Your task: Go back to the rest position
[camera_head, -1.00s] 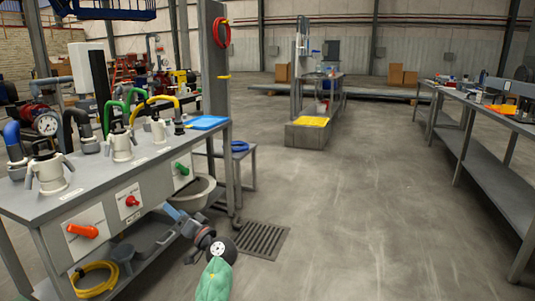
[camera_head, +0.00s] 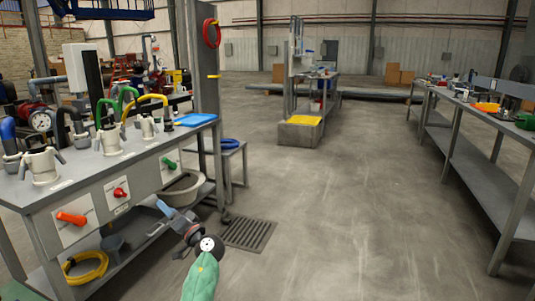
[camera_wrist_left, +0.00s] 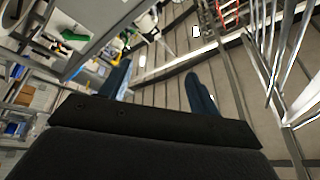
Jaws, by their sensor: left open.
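My left gripper (camera_head: 160,219) is in front of the near workbench (camera_head: 75,190), low beside its front right part, below the grey bowl (camera_head: 182,190). In the left wrist view the two dark blue fingers of my left gripper (camera_wrist_left: 160,86) stand wide apart with nothing between them. My right gripper is in neither view.
The bench carries white couplings with coloured hoses, a blue tray (camera_head: 195,120), and red (camera_head: 120,193), green and orange knobs. A yellow hose coil (camera_head: 86,267) lies on its lower shelf. A floor grate (camera_head: 248,235) lies right of it. A long table (camera_head: 480,125) stands right. The floor between is clear.

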